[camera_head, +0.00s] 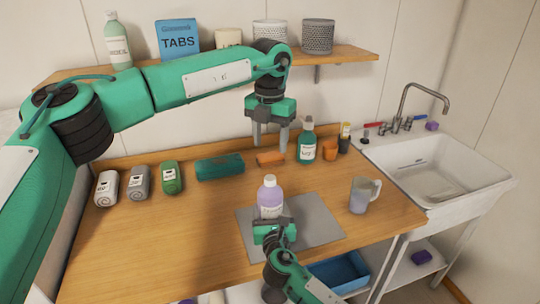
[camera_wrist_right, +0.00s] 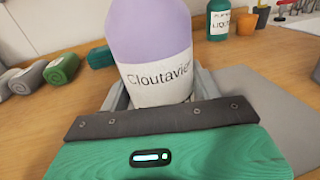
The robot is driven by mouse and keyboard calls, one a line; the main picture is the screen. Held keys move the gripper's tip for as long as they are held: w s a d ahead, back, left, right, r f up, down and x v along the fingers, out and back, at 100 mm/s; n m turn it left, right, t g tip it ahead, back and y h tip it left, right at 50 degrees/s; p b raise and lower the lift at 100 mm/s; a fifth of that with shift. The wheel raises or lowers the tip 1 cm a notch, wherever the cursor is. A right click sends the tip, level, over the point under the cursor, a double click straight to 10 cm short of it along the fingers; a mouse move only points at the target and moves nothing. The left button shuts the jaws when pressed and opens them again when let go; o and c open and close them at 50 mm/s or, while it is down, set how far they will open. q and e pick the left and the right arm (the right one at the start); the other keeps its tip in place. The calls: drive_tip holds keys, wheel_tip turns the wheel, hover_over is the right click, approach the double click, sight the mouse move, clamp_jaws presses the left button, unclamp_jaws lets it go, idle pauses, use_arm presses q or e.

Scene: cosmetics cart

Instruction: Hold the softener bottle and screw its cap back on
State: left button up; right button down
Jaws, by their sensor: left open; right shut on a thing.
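The lilac softener bottle (camera_head: 270,194) stands upright on the grey mat (camera_head: 316,236). Its pale top shows in the camera_head view, but it is too small to tell whether this is a cap or a bare neck. My right gripper (camera_head: 270,222) is shut on the bottle's lower part from the front. The right wrist view shows the bottle (camera_wrist_right: 150,40) with its white label between the fingers; its top is out of that picture. My left gripper (camera_head: 270,143) points down, open and empty, above the bottle in the picture and apart from it. I see no separate loose cap.
A glass mug (camera_head: 363,195) stands right of the mat. Behind are a green pump bottle (camera_head: 306,145), an orange cup (camera_head: 331,150), an orange sponge (camera_head: 270,158) and a teal roll (camera_head: 220,167). A sink (camera_head: 440,170) is at right.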

use_arm(q)
drive_tip(key=shift+r, duration=0.55)
use_arm(e)
drive_tip(key=shift+c, duration=1.2)
unclamp_jaws()
drive_tip(key=s, duration=0.4)
drive_tip(key=s+d+b, duration=0.1)
drive_tip(key=s, duration=0.7)
drive_tip(key=shift+s+d+f+b, duration=0.15)
drive_tip(key=shift+d+b, duration=0.05)
drive_tip(key=shift+b, duration=0.15)
use_arm(q)
drive_tip(key=shift+f, duration=0.9)
use_arm(e)
drive_tip(key=shift+s+d, duration=0.1)
drive_tip(key=shift+s, duration=0.6)
